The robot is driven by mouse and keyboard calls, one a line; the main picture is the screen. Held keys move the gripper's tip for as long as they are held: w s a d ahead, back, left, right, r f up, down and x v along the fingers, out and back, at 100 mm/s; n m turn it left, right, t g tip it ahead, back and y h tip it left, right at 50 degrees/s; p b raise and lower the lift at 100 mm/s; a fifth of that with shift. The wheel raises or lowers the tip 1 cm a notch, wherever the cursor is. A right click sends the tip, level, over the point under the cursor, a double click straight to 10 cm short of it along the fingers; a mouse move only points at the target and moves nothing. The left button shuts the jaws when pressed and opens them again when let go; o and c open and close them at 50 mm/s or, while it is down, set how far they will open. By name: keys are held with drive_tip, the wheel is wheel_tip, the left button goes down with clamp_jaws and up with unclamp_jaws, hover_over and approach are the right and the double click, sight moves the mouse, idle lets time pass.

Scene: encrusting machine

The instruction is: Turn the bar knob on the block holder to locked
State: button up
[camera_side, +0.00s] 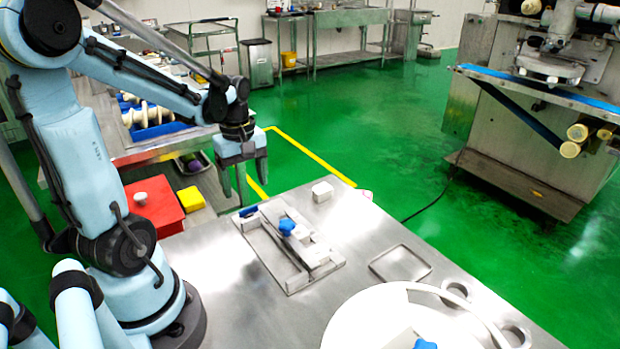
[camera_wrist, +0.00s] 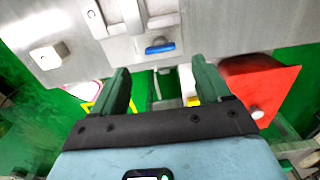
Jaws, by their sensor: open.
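The block holder (camera_side: 300,281) is a pale metal frame on the steel table, with white blocks and a blue star-shaped knob (camera_side: 287,226) on it. The blue bar knob (camera_side: 248,211) is at its far left end. In the wrist view, the bar knob (camera_wrist: 160,48) lies roughly crosswise at the holder's edge, just beyond the fingertips and between them in the picture. My gripper (camera_side: 242,168) is open and empty, above and behind that end of the holder. It also shows in the wrist view (camera_wrist: 160,70), apart from the knob.
A loose white block (camera_side: 322,191) stands on the table behind the holder, and an empty shallow tray (camera_side: 400,263) lies to its right. A large white round part (camera_side: 370,315) fills the front. A red box (camera_side: 153,205) and yellow block (camera_side: 191,198) are at left.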

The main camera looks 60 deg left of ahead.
sight(248, 208)
drive_tip(key=shift+r, duration=2.75)
drive_tip(key=w+d+m+t, duration=0.2)
drive_tip(key=d+m+t, duration=0.1)
drive_tip(key=d+m, duration=0.5)
drive_tip(key=w+d+m+t, duration=0.2)
drive_tip(key=d+m+t, duration=0.2)
drive_tip(key=d+m, duration=0.5)
drive_tip(key=shift+m, duration=0.4)
